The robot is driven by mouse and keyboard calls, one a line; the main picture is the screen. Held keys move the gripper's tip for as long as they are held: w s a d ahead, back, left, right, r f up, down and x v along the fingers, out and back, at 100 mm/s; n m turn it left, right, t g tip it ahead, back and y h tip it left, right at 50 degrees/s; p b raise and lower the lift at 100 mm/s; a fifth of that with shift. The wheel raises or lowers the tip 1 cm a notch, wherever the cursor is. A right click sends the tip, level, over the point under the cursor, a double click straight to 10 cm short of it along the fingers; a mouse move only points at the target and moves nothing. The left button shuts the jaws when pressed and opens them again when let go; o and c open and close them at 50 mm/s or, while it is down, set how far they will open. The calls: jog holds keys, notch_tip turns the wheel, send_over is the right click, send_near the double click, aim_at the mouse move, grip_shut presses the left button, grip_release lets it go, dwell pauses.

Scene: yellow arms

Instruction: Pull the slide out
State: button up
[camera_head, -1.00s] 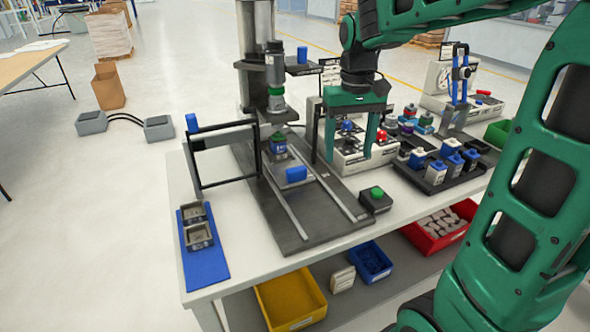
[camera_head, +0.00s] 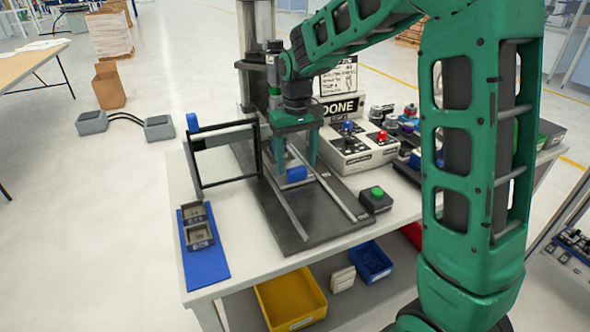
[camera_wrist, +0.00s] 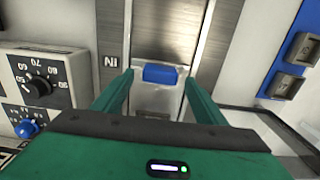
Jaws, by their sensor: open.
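The slide has a blue block-shaped handle (camera_head: 297,174) at its front, between two metal rails on a dark base plate (camera_head: 289,235). The handle also shows in the wrist view (camera_wrist: 160,74). My gripper (camera_head: 296,167) is open, pointing down over the slide. Its green fingers stand to either side of the handle. In the wrist view the handle lies between the fingertips (camera_wrist: 158,78), with a gap on each side. The slide's body behind the handle is mostly hidden by my gripper in the head view.
A black guard frame (camera_head: 224,155) with a blue handle stands left of the slide. A green button box (camera_head: 376,199) sits to the right, and a control box (camera_head: 350,150) behind it. A blue mat (camera_head: 203,255) with metal parts lies at the left table edge.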

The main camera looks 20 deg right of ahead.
aim_at(296, 168)
jog(key=shift+f, duration=1.55)
